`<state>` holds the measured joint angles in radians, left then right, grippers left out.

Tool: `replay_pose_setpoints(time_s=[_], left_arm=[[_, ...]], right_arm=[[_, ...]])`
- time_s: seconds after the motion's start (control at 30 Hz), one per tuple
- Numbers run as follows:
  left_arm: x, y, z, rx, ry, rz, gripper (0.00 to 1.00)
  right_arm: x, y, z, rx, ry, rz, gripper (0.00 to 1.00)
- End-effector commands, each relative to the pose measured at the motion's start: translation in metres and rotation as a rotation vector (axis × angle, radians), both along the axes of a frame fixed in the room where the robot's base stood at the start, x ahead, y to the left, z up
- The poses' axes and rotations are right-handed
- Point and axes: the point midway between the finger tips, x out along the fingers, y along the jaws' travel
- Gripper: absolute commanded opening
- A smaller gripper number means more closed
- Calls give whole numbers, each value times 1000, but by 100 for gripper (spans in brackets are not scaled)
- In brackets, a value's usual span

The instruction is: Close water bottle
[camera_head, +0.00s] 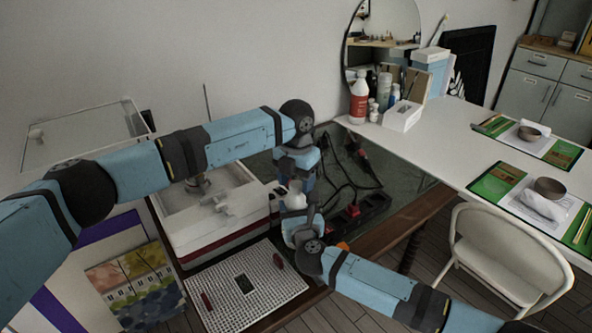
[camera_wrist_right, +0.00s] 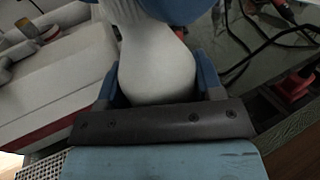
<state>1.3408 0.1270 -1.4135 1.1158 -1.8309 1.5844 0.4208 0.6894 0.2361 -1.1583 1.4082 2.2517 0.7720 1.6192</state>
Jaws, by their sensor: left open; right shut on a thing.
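The water bottle (camera_head: 295,200) is pale grey-white and small in the head view, between my two grippers. In the right wrist view the rounded body of the bottle (camera_wrist_right: 158,72) fills the space between the blue fingers of my right gripper (camera_wrist_right: 158,85). My right gripper (camera_head: 298,217) is shut on the bottle from the front. My left gripper (camera_head: 296,178) is open and comes down from above, at the bottle's top. A blue part of it covers the top of the bottle in the right wrist view. No cap can be made out; the bottle's top is hidden.
A white and red box (camera_head: 215,222) stands close left of the bottle. A white perforated board (camera_head: 262,292) lies in front. A red power strip (camera_head: 362,210) with black cables lies to the right. A white table (camera_head: 440,140) and a chair (camera_head: 505,250) stand farther right.

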Motion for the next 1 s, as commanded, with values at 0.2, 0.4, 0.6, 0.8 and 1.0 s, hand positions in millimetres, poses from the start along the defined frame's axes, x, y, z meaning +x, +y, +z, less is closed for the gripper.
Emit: replay_pose_setpoints(time_s=[0.2, 0.4, 0.6, 0.8, 1.0], left_arm=[[0, 0, -2, -1, -1, 0, 58], [0, 0, -2, 0, -1, -1, 33], [0, 0, -2, 0, -1, -1, 6], [0, 0, -2, 0, -1, -1, 39], [0, 0, -2, 0, -1, -1, 64]], right_arm=[[0, 0, 0, 0, 0, 0, 0], [0, 0, 0, 0, 0, 0, 0], [0, 0, 0, 0, 0, 0, 0], [0, 0, 0, 0, 0, 0, 0], [0, 0, 0, 0, 0, 0, 0]])
